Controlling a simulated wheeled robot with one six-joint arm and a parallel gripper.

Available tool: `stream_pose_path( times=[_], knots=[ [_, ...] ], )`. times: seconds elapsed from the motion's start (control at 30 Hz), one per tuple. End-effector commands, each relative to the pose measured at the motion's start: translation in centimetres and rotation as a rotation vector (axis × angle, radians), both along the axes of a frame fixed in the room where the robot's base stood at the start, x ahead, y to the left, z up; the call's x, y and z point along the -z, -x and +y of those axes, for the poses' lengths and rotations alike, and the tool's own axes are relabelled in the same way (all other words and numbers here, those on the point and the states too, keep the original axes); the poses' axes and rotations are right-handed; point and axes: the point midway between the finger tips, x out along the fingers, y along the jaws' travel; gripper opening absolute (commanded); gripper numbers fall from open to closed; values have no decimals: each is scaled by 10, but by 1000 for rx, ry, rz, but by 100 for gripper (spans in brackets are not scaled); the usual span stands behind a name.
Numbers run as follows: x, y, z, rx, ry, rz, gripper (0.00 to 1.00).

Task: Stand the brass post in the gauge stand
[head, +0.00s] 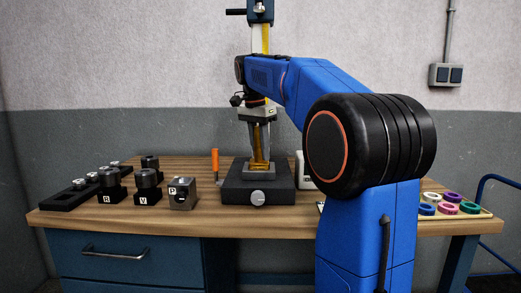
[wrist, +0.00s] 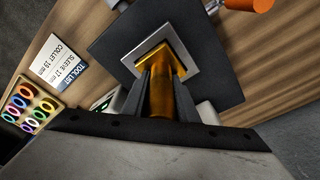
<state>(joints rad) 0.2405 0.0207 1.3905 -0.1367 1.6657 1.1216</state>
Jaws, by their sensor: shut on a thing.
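The brass post (head: 259,150) is upright in my gripper (head: 260,138), with a finger on each side of it. In the wrist view the post (wrist: 161,98) shows between the fingers of the gripper (wrist: 160,88). Its wider square foot lies within the outline of the grey square socket (wrist: 135,68) on the dark gauge stand (wrist: 207,75). In the head view the foot is at the socket on the black stand base (head: 235,190), which has a round knob in front. I cannot tell how deep the foot sits or whether it touches the bottom.
An orange-handled tool (head: 215,160) stands left of the stand. A metal block marked P (head: 183,195) and black holders marked R (head: 109,190) and V (head: 147,187) are farther left. A tray of coloured rings (head: 450,204) is at the right. Printed labels (wrist: 62,63) show in the wrist view.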

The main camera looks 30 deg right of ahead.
Motion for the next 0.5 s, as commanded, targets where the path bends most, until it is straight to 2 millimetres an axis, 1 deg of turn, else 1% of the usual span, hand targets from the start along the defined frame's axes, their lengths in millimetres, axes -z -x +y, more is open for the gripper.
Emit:
stream_pose_path(
  times=[0.5],
  knots=[
    [5, 1, 0, 0, 1, -2, 0]
  ],
)
